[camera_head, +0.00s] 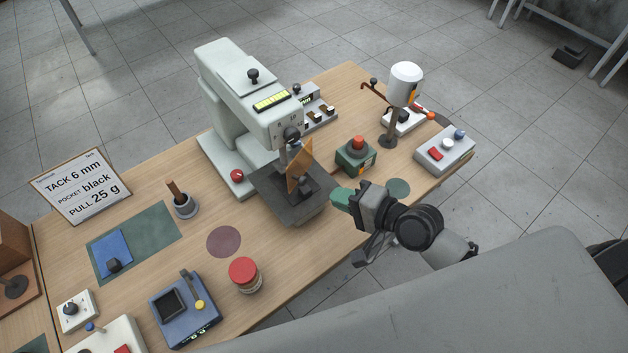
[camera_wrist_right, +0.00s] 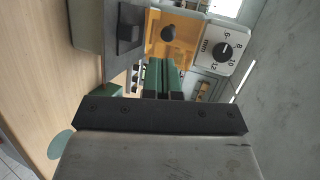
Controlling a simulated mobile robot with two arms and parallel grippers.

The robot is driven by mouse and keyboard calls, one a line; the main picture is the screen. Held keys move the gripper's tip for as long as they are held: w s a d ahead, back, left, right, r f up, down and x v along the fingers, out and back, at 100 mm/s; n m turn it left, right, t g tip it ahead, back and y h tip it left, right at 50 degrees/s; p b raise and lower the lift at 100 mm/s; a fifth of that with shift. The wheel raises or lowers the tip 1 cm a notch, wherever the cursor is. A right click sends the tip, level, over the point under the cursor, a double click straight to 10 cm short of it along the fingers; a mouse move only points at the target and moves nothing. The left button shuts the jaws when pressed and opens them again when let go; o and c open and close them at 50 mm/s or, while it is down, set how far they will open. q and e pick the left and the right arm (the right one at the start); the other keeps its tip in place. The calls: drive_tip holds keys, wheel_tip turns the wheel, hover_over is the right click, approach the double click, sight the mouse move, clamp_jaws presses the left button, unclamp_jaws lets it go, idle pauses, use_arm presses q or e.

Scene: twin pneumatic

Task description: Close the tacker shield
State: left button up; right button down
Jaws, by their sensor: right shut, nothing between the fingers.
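The tacker (camera_head: 225,95) is a pale grey machine like a sewing machine, standing at the back middle of the table. Its shield is an amber, see-through panel (camera_head: 300,165) standing upright above the dark work plate (camera_head: 270,185), angled to the machine's head. In the right wrist view the shield (camera_wrist_right: 185,30) lies just beyond the fingertips, with a round dark knob (camera_wrist_right: 168,33) on it. My right gripper (camera_head: 338,197) has green fingers, shut and empty, just right of the work plate. Its fingers also show in the right wrist view (camera_wrist_right: 165,75). My left gripper is not in view.
A green box with a red button (camera_head: 356,156) stands just behind my right gripper. A lamp-like stand with a white head (camera_head: 405,85) and a grey control box (camera_head: 445,150) are at the right. A red-lidded jar (camera_head: 244,274) stands near the front edge.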

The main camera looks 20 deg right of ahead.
sight(288, 181)
drive_tip(key=x, duration=0.2)
drive_tip(key=p+x, duration=0.1)
drive_tip(key=r+x, duration=0.1)
drive_tip(key=x, duration=0.1)
drive_tip(key=shift+w+a+f, duration=0.15)
drive_tip(key=shift+w+a, duration=0.15)
drive_tip(key=shift+w, duration=0.05)
drive_tip(key=shift+w+a+f+p, duration=0.1)
drive_tip(key=shift+w+a+p, duration=0.2)
drive_tip(key=shift+w+p, duration=0.05)
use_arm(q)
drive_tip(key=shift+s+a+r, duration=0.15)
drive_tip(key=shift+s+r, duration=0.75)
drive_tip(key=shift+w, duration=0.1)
use_arm(e)
drive_tip(key=shift+w+a+r+p, duration=0.15)
drive_tip(key=shift+a+r+p, duration=0.05)
drive_tip(key=shift+a+p, duration=0.2)
drive_tip(key=a, duration=0.1)
drive_tip(key=w+a+p, duration=0.1)
drive_tip(key=a, duration=0.1)
drive_tip(key=shift+w+a+p, duration=0.1)
drive_tip(key=shift+w+p, duration=0.25)
drive_tip(key=shift+p, duration=0.05)
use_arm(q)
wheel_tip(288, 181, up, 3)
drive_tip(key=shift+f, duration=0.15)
use_arm(e)
drive_tip(key=shift+s+f, duration=0.1)
